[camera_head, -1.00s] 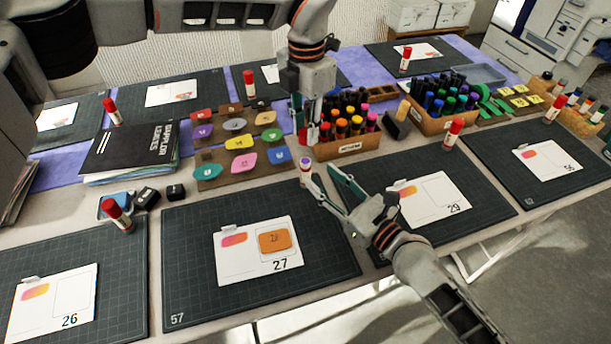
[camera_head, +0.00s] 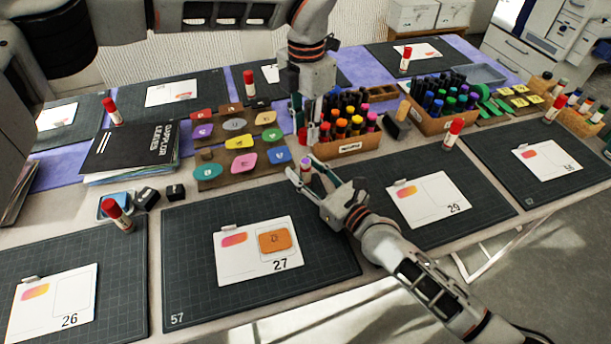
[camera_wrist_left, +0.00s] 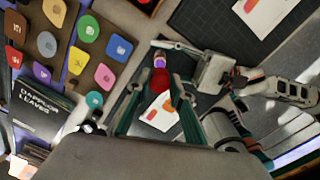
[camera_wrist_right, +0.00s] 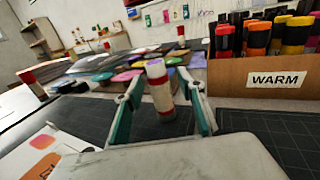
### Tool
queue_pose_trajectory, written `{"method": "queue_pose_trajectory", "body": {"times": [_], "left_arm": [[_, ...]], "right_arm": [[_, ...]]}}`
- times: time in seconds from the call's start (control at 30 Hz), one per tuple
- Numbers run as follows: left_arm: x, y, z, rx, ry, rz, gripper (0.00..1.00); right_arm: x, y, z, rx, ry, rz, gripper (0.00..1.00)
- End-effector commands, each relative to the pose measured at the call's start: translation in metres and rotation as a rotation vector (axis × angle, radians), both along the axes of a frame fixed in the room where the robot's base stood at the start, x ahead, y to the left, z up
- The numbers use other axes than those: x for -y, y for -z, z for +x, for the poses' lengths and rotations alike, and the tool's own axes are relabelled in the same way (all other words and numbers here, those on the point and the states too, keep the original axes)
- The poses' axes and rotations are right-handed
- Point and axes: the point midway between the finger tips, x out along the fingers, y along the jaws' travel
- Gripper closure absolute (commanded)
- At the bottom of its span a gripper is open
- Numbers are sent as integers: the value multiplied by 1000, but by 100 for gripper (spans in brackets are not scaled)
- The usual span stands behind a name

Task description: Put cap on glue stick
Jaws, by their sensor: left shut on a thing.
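The uncapped glue stick (camera_head: 306,165), white with a purple tip, stands upright at the back edge of the mat with card 27. In the right wrist view the glue stick (camera_wrist_right: 160,92) is between the fingers of my right gripper (camera_wrist_right: 163,88), which is open with gaps at both sides. In the head view my right gripper (camera_head: 310,178) is around it. My left gripper (camera_head: 309,132) is shut on the red cap (camera_wrist_left: 160,82) and holds it above the glue stick, apart from it. The purple tip (camera_wrist_left: 163,60) shows beyond the cap in the left wrist view.
A marker box labelled WARM (camera_wrist_right: 277,79) stands just behind and right of the glue stick. A board with coloured tags (camera_head: 207,170) lies to the left. Other capped glue sticks (camera_head: 117,214) stand at the neighbouring mats. Mat 57 (camera_head: 185,260) is mostly bare in front.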

Motion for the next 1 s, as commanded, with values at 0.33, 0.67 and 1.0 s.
{"method": "queue_pose_trajectory", "body": {"times": [0.33, 0.67, 1.0], "left_arm": [[0, 0, 0, 0, 0, 0, 85], [0, 12, -1, -3, 0, 0, 85], [0, 50, 0, -1, 1, 0, 85]], "right_arm": [[0, 0, 0, 0, 0, 0, 95], [0, 0, 0, -1, 0, -1, 100], [0, 0, 0, 0, 0, 0, 100]]}}
